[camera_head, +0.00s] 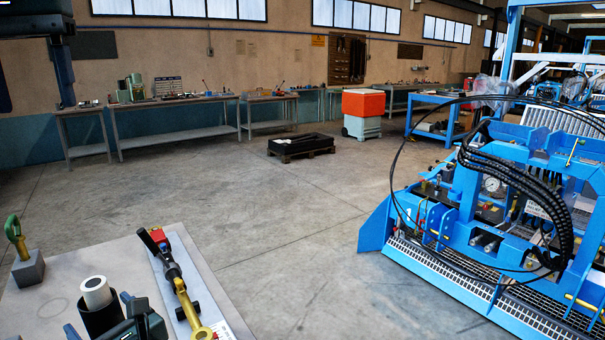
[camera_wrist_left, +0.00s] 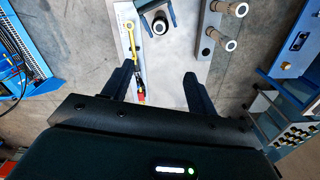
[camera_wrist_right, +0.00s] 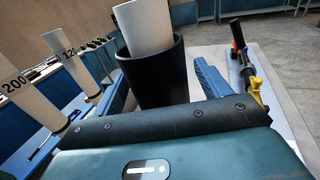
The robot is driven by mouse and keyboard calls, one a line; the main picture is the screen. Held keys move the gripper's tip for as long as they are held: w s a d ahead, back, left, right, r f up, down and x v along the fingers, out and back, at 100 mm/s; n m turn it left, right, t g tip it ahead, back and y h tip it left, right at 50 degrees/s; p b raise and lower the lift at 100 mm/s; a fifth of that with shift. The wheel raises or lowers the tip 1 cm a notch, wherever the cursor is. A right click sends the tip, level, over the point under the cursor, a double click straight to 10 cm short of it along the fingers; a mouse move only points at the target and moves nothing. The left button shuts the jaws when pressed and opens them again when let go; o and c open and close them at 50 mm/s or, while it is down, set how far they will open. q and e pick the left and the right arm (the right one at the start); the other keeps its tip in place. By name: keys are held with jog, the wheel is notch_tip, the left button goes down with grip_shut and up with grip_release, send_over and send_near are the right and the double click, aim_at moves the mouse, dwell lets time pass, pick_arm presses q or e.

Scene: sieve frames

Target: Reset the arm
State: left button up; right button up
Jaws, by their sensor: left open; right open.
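My left gripper (camera_head: 35,104) is raised at the upper left of the head view. In the left wrist view (camera_wrist_left: 158,85) its two fingers are apart with nothing between them, above the table. My right gripper (camera_head: 98,314) is low over the table (camera_head: 60,283), its fingers spread on either side of a black cup (camera_head: 100,319). A white cylinder (camera_head: 96,291) stands in the cup and rises above its rim.
A yellow and black tool (camera_head: 180,290) lies right of the cup. A green-handled piece (camera_head: 15,232) stands in a grey block. White numbered cylinders (camera_wrist_right: 25,97) show in the right wrist view. A blue machine (camera_head: 470,215) stands at right; the floor between is clear.

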pick_arm(q)
notch_tip(320, 180, down, 8)
jog(key=shift+f, duration=0.15)
dwell(0.7)
jog(key=shift+d, duration=0.15)
